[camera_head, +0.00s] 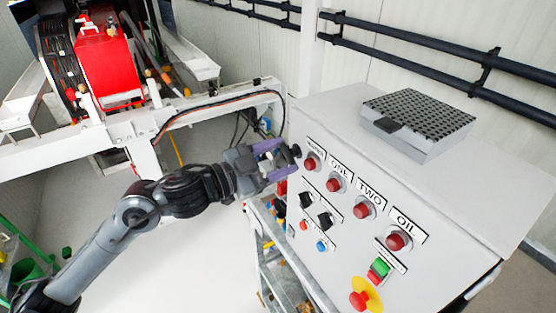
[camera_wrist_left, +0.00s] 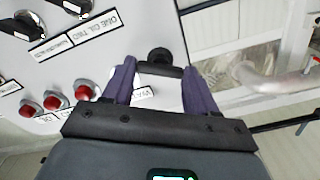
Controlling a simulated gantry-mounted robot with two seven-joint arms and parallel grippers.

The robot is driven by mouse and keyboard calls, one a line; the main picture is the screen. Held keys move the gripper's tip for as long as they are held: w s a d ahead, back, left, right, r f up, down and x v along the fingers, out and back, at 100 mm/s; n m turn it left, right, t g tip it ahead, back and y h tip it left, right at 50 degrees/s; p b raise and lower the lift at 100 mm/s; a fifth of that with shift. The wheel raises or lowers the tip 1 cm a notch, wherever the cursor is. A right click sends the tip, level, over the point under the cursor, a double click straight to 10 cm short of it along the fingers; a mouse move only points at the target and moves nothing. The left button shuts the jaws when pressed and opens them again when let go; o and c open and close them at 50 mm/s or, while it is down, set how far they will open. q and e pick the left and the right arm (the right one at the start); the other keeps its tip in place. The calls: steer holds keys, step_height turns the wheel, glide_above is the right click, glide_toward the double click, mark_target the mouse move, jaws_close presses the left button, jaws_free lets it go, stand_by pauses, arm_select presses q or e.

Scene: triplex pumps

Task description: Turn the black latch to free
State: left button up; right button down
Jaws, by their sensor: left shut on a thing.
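The black latch (camera_head: 296,151) is a small dark knob at the upper left corner of the sloped grey panel (camera_head: 345,262). In the left wrist view the latch (camera_wrist_left: 160,57) shows just past the fingertips, with a dark bar across the gap. My left gripper (camera_head: 284,155), with purple fingers, reaches it from the left. It also shows in the left wrist view (camera_wrist_left: 159,70), with its fingers one on each side of the latch and shut on it. The contact itself is partly hidden. My right gripper is not in view.
Red buttons (camera_head: 334,185) and two black switches (camera_head: 325,220) lie close by on the panel. A yellow-ringed red button (camera_head: 360,298) is lower down. A perforated grey box (camera_head: 417,121) sits on top. A white beam (camera_head: 206,100) runs behind my left arm.

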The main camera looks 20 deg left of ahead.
arm_select(q)
steer(key=shift+f+m+b, duration=0.1)
steer(key=shift+m+b, duration=2.95)
steer(key=shift+m, duration=2.95)
steer(key=o, duration=0.8)
steer(key=shift+s+a, duration=0.1)
